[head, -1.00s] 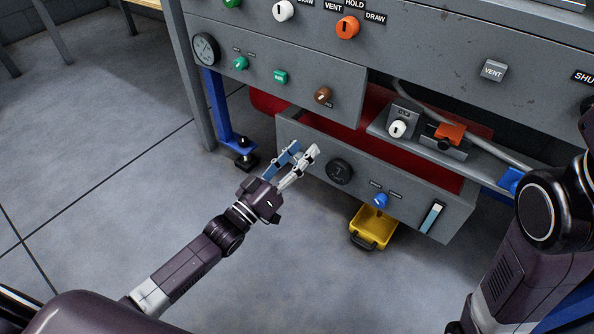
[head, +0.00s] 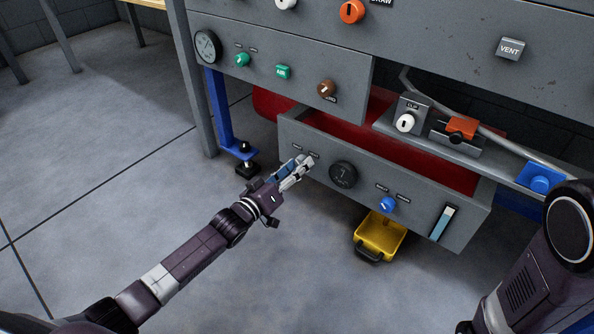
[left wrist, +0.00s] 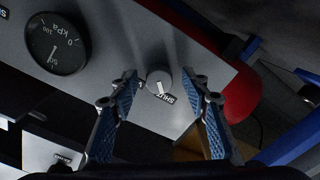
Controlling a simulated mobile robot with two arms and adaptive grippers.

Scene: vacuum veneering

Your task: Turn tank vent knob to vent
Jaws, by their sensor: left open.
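The tank panel (head: 410,205) is the low grey panel with a round black gauge (head: 343,174). In the left wrist view the gauge, marked kPa (left wrist: 56,43), is beside a pale round knob (left wrist: 159,81). This knob has a white pointer mark and a label reading SHUT next to it. In the head view this knob is hidden behind my left gripper (head: 301,163). My left gripper is open in front of the panel, and in the wrist view its blue-padded fingers (left wrist: 165,84) stand on either side of the knob. Contact cannot be told. My right gripper is out of view.
A blue knob (head: 387,204) is right of the gauge, above a yellow bucket (head: 380,236) on the floor. The upper panel carries a brown knob (head: 326,89) and green controls. Floor in front is open.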

